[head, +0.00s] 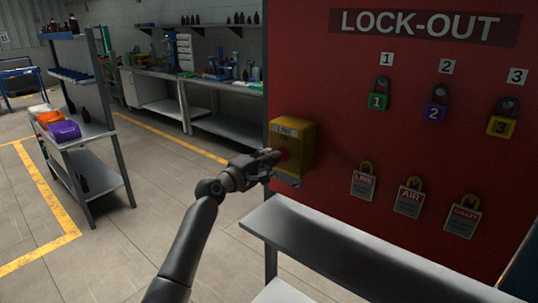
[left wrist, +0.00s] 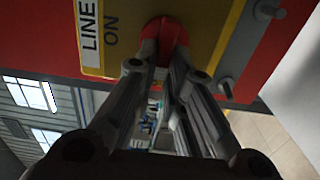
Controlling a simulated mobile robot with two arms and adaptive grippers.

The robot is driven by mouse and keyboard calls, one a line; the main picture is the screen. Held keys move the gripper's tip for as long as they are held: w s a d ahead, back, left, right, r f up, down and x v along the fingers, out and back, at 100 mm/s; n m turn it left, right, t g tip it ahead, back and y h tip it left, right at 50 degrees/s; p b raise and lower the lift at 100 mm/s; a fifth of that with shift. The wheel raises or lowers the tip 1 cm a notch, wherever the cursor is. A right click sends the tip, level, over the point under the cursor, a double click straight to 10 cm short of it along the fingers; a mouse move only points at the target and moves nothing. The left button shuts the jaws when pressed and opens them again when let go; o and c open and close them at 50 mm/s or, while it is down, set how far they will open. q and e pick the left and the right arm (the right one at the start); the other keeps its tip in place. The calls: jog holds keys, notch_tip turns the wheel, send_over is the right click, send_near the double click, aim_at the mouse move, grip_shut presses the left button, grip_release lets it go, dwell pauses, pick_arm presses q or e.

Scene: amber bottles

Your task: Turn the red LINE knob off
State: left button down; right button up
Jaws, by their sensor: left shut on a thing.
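The red LINE knob (left wrist: 160,32) is on the front of a yellow box (head: 305,145) fixed at the left edge of the red LOCK-OUT board. In the left wrist view, a LINE label (left wrist: 90,35) and the word ON show on the yellow face beside the knob. My left gripper (head: 277,158) is at the box front, its fingers shut on the knob, hiding part of it. It also shows in the left wrist view (left wrist: 158,58). My right gripper is not in view.
Green (head: 378,100), purple (head: 435,112) and yellow (head: 502,124) padlocks hang on the red board (head: 340,80). Tagged locks LINE (head: 363,184), AIR (head: 409,200) and a third (head: 463,220) hang below. A grey shelf (head: 330,250) juts out under the board. A cart with bins (head: 65,131) stands left.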

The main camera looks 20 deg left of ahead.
pick_arm(q)
jog(key=shift+f, duration=0.1)
dwell(0.5)
jog(key=c, duration=1.5)
grip_release()
jog(key=v, duration=1.2)
